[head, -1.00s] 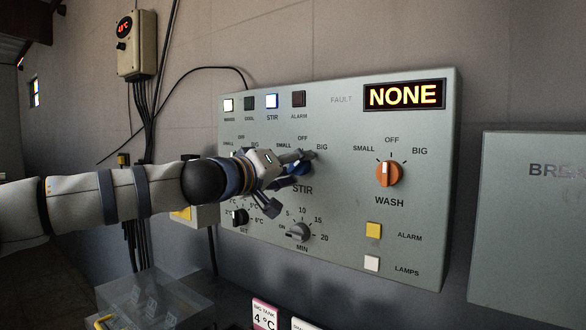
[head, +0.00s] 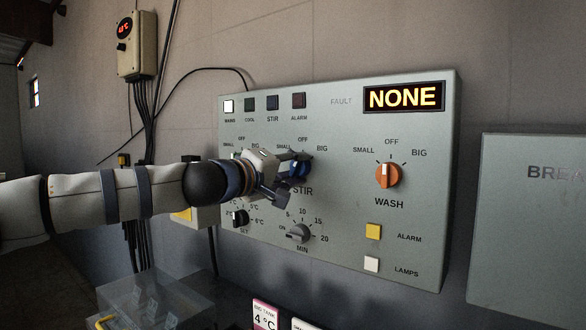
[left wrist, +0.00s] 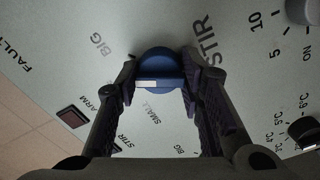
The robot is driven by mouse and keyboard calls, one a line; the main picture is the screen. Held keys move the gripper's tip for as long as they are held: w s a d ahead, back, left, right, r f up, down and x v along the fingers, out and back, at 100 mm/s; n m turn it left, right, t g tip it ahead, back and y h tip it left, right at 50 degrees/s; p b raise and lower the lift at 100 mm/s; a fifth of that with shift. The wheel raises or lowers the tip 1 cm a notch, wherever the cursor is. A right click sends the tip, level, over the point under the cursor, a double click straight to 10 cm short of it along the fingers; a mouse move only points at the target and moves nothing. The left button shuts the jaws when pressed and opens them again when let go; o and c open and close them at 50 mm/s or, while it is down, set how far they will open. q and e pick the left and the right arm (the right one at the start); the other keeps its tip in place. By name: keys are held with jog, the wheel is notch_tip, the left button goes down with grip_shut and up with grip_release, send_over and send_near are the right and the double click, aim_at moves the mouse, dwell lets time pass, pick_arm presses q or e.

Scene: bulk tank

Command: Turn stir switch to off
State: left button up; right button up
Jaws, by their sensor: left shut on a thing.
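The stir switch is a blue knob (head: 301,169) on the grey control panel (head: 340,215), with SMALL, OFF and BIG printed around it and STIR below. In the left wrist view the knob (left wrist: 158,62) sits between both fingers, and its white mark faces the lower left. The OFF label is hidden in that view. My left gripper (head: 289,172) is shut on the knob, and it also shows in the left wrist view (left wrist: 160,78). The STIR lamp (head: 272,103) is dark. My right gripper is not in view.
The orange WASH knob (head: 389,175) is to the right, with clear panel between. The MIN dial (head: 299,233) is just below my gripper. A yellow ALARM button (head: 373,231) and a white LAMPS button (head: 371,264) are at lower right. The display (head: 403,96) reads NONE.

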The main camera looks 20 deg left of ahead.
pick_arm(q)
jog(key=n, duration=0.4)
jog(key=shift+n, duration=0.7)
jog(key=o, duration=1.2)
jog(key=shift+c, duration=0.2)
jog(key=v, duration=1.2)
